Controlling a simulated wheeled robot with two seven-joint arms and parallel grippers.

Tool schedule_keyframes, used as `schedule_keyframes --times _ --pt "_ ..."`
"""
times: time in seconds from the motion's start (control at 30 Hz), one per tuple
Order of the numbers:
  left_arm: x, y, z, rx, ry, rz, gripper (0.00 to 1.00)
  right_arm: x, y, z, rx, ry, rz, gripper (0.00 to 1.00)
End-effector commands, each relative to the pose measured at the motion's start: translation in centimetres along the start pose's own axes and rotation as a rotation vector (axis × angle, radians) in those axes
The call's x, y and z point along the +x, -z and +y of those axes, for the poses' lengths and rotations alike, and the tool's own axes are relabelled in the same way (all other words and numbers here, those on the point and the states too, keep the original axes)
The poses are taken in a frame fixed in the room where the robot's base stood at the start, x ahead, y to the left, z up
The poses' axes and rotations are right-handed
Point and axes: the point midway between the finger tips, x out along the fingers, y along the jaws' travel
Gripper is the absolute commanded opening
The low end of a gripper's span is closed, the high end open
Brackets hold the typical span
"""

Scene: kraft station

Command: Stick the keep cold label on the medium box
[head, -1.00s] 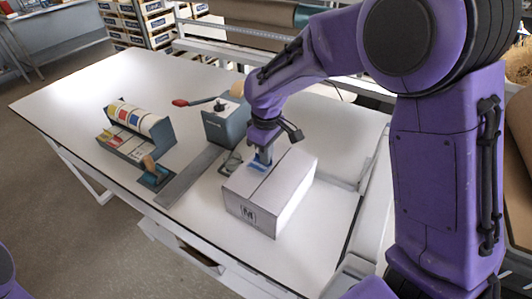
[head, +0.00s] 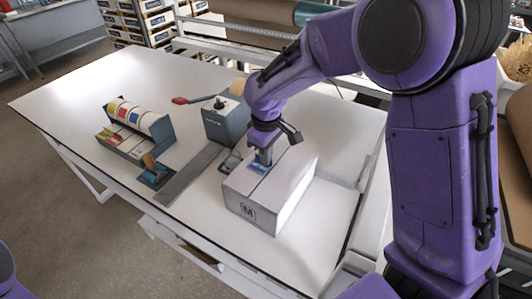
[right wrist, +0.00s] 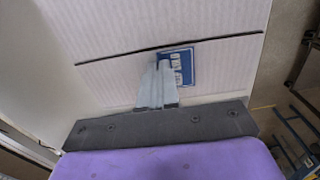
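The medium box (head: 247,210), white and marked M, stands closed on the table with a dark seam along its top. Its top also fills much of the right wrist view (right wrist: 100,82). The blue keep cold label (head: 258,168) lies flat at the box top, partly hidden by my fingers; its blue and white face shows beside the fingertips in the right wrist view (right wrist: 186,68). My right gripper (head: 262,157) points down with its fingers together at the label's edge. Whether the label is fully stuck cannot be told. My left gripper is out of view.
A dispenser with coloured label rolls (head: 140,122) stands at the left of the table. A teal tool with a brown knob (head: 153,172) lies near the front edge. A grey machine with a red-handled lever (head: 226,122) stands behind the box. Table right of the box is clear.

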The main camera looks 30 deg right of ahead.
Motion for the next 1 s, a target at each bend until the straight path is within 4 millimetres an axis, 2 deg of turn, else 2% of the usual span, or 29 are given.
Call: schedule_keyframes --times 0.37,0.47,0.5,0.77,1.0 --pt "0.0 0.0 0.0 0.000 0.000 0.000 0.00 0.2 0.0 0.0 0.000 0.000 0.000 0.00" --pt "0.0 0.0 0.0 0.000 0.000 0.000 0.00 0.2 0.0 0.0 0.000 0.000 0.000 0.27" --pt "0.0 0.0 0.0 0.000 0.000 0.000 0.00 0.2 0.0 0.0 0.000 0.000 0.000 0.31" --pt "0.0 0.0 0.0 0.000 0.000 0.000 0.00 0.1 0.0 0.0 0.000 0.000 0.000 0.31" --pt "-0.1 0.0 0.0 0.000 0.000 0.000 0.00 -1.5 0.1 0.0 -0.001 -0.001 0.002 0.31"
